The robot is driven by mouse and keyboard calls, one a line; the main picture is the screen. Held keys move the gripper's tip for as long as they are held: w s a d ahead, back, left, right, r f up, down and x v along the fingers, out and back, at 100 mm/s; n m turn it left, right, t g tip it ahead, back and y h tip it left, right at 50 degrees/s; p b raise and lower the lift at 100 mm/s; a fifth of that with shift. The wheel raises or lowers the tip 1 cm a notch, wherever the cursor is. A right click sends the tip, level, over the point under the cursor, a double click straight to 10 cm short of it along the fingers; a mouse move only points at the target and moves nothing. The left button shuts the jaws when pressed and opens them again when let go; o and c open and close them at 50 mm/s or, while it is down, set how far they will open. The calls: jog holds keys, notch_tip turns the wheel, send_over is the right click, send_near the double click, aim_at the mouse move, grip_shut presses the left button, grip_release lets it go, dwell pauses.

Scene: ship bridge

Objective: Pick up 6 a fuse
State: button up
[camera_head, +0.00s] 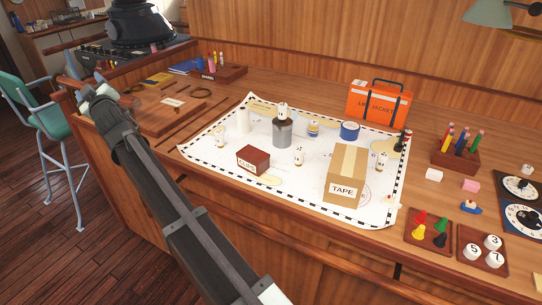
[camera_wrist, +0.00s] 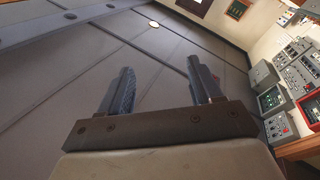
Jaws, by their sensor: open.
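Small pale cylinders that look like fuses stand on the white chart (camera_head: 222,147). One pale cylinder (camera_head: 299,157) is near the dark red box, another (camera_head: 381,162) is right of the tape box, and one with a blue band (camera_head: 313,128) is farther back. A pale piece (camera_head: 283,112) is on top of a grey cylinder (camera_head: 283,133). Their ratings are too small to read, so I cannot tell which is 6 A. My gripper (camera_head: 88,76) is raised at the left, away from the chart. In the wrist view, its fingers (camera_wrist: 160,72) are apart and empty, with no fuse in sight.
A pen block (camera_head: 456,160) and trays of pegs (camera_head: 428,246) and numbered pieces (camera_head: 482,265) stand right. The chart's front-left part is clear.

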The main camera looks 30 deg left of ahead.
jog(key=w+d+r+m+t+h, duration=0.2)
jog(key=w+d+r, duration=0.25)
jog(key=w, duration=0.25)
jog(key=w+d+f+m+h, duration=0.3)
jog(key=w+d+f+h, duration=0.1)
jog(key=w+d, duration=0.65)
jog(key=m+g+h, duration=0.5)
jog(key=g+h, duration=0.1)
jog(key=h, duration=0.3)
send_near(298, 155)
jog(key=x, duration=0.3)
jog(key=w+x, duration=0.1)
jog(key=x, duration=0.3)
jog(key=shift+a+r, duration=0.15)
jog(key=shift+r, duration=0.1)
jog(key=shift+w+x, duration=0.1)
jog(key=shift+x, duration=1.2)
jog(key=shift+w+x, duration=0.15)
jog(key=shift+x, duration=1.2)
jog(key=shift+c, duration=0.3)
